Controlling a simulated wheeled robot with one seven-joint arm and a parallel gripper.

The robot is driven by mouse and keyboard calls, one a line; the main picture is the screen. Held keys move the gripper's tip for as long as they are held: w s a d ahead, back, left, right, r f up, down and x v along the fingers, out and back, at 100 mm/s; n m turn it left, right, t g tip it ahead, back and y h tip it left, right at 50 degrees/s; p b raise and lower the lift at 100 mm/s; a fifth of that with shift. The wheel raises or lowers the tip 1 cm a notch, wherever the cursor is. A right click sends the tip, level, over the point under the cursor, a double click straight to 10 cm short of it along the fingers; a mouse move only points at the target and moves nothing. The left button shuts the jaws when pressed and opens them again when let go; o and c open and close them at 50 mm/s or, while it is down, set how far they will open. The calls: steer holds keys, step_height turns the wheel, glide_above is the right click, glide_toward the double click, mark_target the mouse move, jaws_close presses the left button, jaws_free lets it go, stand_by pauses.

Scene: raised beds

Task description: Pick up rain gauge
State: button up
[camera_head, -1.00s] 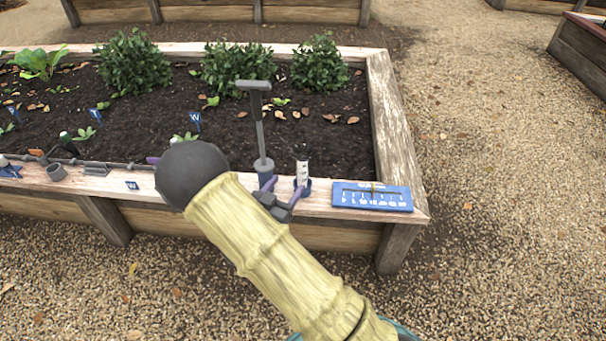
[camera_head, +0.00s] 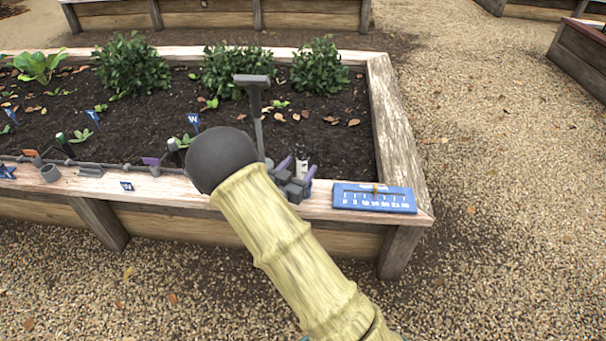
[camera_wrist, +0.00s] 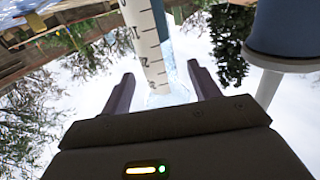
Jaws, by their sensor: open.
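The rain gauge (camera_head: 303,166) is a slim, pale tube with dark scale marks, upright on the near ledge of the raised bed. In the head view my gripper hides its lower part. My gripper (camera_head: 297,170) is open at the gauge, with its purple fingers to either side of it. In the wrist view the gauge's tube (camera_wrist: 145,38) runs down between the two fingers of my gripper (camera_wrist: 160,72), with gaps visible at both sides. I cannot tell how deep the tube sits between them.
A grey T-handled tool (camera_head: 257,110) stands close to the left of the gauge; its blue-grey body fills the upper right of the wrist view (camera_wrist: 285,35). A blue scale board (camera_head: 375,198) lies to the right on the ledge (camera_head: 180,188). Bushes (camera_head: 318,65) grow behind.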

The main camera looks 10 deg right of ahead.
steer(key=shift+f+b+x, duration=0.2)
steer(key=shift+b+x, duration=0.2)
steer(key=shift+x, duration=0.8)
steer(key=shift+w+d+r, duration=0.1)
steer(key=shift+w+r, duration=0.05)
steer(key=c, duration=0.9)
